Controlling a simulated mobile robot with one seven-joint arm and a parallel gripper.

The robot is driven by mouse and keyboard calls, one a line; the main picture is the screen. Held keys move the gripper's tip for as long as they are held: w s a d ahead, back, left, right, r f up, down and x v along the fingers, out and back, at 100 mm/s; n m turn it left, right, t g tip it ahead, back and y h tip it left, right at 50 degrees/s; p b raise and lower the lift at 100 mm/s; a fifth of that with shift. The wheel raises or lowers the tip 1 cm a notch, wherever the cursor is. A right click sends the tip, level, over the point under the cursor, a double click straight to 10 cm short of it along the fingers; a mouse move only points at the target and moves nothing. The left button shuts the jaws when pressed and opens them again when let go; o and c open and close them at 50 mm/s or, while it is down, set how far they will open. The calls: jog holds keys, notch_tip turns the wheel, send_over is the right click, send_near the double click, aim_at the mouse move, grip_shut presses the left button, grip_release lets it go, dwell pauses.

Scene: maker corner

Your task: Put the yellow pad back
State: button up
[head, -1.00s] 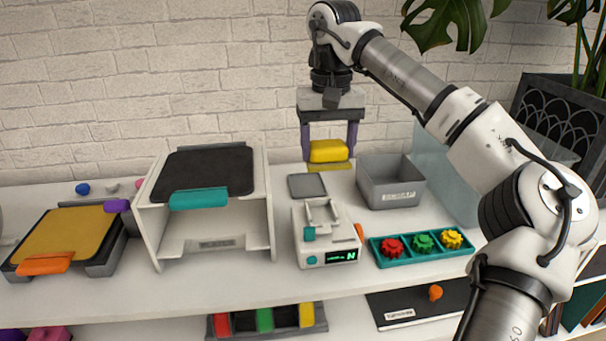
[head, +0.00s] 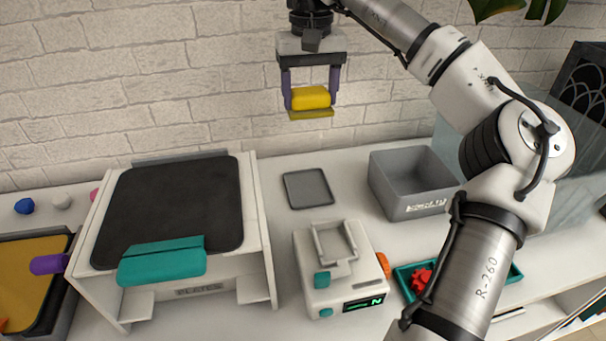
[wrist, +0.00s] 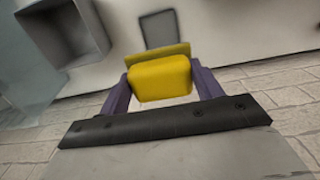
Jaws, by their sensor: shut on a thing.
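The yellow pad (head: 311,98) is a rounded block with a thin yellow plate along its underside. My gripper (head: 311,92) is shut on it, with one purple finger at each side. It is held in the air in front of the brick wall, above and behind the counter. In the wrist view the yellow pad (wrist: 160,80) sits between the fingertips of my gripper (wrist: 162,82). A flat dark grey square pad rest (head: 308,188) lies on the counter below the held pad, bare on top. It also shows in the wrist view (wrist: 157,29), beyond the pad.
A white device (head: 340,270) with a small display stands in front of the grey square. A grey open bin (head: 412,183) is to its right. A white rack (head: 258,215) with a black sheet (head: 180,215) and teal handle stands left. A teal tray (head: 405,285) is partly hidden by my arm.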

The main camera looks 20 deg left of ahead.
jog(key=shift+w+a, duration=0.15)
jog(key=shift+w, duration=0.05)
jog(key=shift+w+f, duration=0.1)
jog(key=shift+f, duration=0.2)
notch_tip(320, 180, down, 19)
jog(key=shift+f, duration=0.1)
jog(key=shift+f, duration=0.15)
jog(key=o, duration=1.2)
notch_tip(320, 180, up, 12)
jog(key=shift+r, duration=0.15)
